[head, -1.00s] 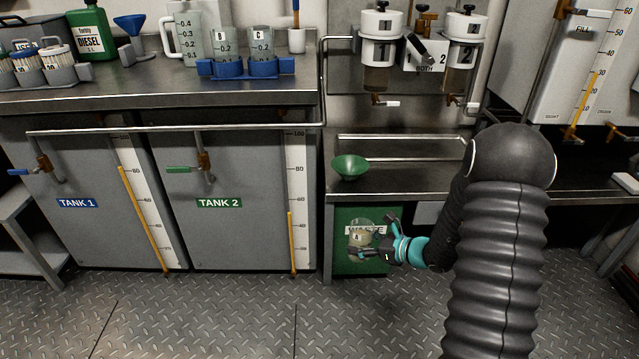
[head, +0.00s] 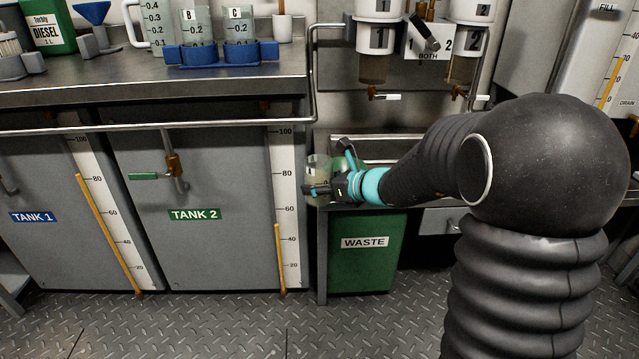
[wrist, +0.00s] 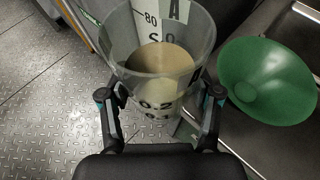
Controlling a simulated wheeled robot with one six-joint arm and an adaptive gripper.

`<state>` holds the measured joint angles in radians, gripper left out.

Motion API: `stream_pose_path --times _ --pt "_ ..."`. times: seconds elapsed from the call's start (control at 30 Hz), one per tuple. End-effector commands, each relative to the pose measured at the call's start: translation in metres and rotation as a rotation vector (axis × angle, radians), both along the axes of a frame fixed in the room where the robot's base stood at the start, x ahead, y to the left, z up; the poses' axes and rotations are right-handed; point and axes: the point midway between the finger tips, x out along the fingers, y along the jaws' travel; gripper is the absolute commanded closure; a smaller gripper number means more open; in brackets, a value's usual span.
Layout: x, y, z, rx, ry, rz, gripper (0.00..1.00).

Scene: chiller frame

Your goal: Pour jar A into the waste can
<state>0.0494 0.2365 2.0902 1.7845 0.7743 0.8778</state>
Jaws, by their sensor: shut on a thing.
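Jar A (wrist: 172,40) is a clear beaker with a scale and tan, cloudy liquid in it. My gripper (head: 322,183) is shut on it, with a finger on each side, as the wrist view (wrist: 158,98) shows. The jar looks about upright in the head view (head: 317,168), raised at bench height in front of tank 2's right edge. The green waste can (head: 362,265) stands under the bench, below and right of the jar. A green funnel (wrist: 267,80) sits on the bench just right of the jar; my gripper partly hides it in the head view.
Jars B (head: 190,38) and C (head: 240,38) stand in a blue holder (head: 222,57) on the left counter. The bench edge (head: 410,207) runs above the waste can. Two filter bowls hang above it. The floor in front is clear.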

Motion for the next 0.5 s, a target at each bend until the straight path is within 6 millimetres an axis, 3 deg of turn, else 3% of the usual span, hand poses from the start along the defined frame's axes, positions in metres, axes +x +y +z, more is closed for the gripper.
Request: stream_pose_path --times 0.5 --pt "0.003 -0.005 0.011 0.062 0.083 -0.003 0.81"
